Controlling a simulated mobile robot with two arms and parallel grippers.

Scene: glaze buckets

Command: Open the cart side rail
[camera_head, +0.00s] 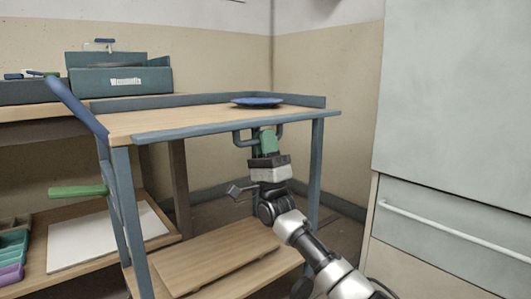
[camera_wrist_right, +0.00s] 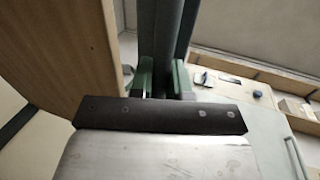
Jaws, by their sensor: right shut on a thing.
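The cart (camera_head: 185,120) has a wooden top with blue-grey edges. Low rails stand along its back and right sides, and a blue rail (camera_head: 76,107) slants up and outward at the left end. A blue rail bar (camera_head: 190,131) runs along the near edge, about level with the top, with a U-shaped handle (camera_head: 239,141) below it. My right gripper (camera_head: 265,142) reaches up from below and is shut on this handle. In the right wrist view its green fingers (camera_wrist_right: 165,77) sit either side of a dark bar (camera_wrist_right: 177,30). My left gripper is not in view.
A blue plate (camera_head: 257,101) lies on the cart top. The cart has a wooden lower shelf (camera_head: 215,258) and a green grip (camera_head: 78,191) at its left. A pale cabinet (camera_head: 450,110) with a drawer handle (camera_head: 450,230) stands right. Shelving with a blue-grey bin (camera_head: 120,80) stands behind left.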

